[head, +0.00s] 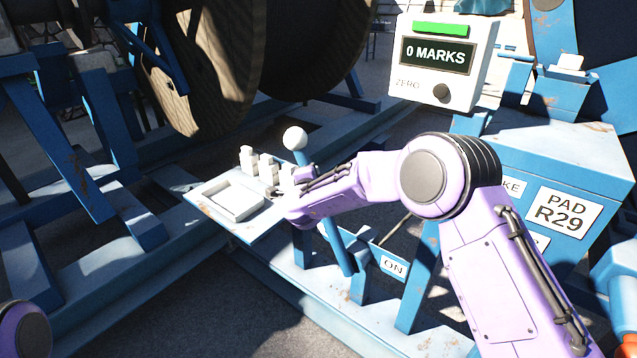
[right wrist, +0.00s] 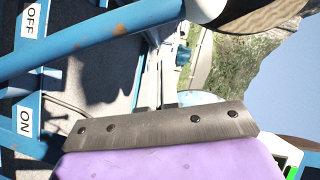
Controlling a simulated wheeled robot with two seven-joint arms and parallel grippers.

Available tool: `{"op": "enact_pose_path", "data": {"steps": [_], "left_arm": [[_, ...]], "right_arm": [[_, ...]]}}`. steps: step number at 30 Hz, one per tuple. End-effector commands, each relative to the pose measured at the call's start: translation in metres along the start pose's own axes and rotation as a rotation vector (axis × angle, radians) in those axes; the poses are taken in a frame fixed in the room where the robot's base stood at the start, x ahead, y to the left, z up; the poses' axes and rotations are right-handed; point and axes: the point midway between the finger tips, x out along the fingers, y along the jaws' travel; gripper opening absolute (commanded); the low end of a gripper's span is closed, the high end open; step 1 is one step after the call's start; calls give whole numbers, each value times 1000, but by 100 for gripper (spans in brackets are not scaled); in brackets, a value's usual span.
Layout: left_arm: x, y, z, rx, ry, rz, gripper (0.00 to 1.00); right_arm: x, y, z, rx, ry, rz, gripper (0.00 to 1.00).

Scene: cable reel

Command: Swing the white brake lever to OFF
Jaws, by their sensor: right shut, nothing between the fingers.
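The brake lever is a blue rod (head: 337,248) with a white ball (head: 294,138) on top. In the head view it leans up and left, and my right forearm crosses in front of its middle. An ON label (head: 393,267) is right of its lower end. In the right wrist view the rod (right wrist: 95,38) crosses the upper part below the white ball (right wrist: 205,9), with the OFF label (right wrist: 30,20) and ON label (right wrist: 25,115) at left. My right gripper (right wrist: 160,105) is shut and empty close to the rod; contact is unclear. My left gripper is out of view.
A pale tray (head: 232,203) with small white blocks (head: 258,165) lies left of the lever. A counter box (head: 437,60) reading 0 MARKS and a blue cabinet (head: 545,165) labelled PAD R29 stand right. A large wooden reel (head: 215,70) is behind.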

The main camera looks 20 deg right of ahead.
Motion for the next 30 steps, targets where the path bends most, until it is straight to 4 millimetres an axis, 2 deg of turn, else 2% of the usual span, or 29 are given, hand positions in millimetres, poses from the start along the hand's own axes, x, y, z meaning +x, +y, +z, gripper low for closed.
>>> {"op": "enact_pose_path", "data": {"steps": [3,9,26,29,30], "left_arm": [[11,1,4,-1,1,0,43],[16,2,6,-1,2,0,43],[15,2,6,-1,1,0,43],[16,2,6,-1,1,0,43],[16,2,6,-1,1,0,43]], "right_arm": [[-26,1,3,-1,-3,-2,0],[-52,-2,2,0,-1,-2,0],[-57,-4,2,-31,-7,-9,0],[-70,38,5,-217,-71,-1,0],[-76,66,5,-299,-102,19,0]]}}
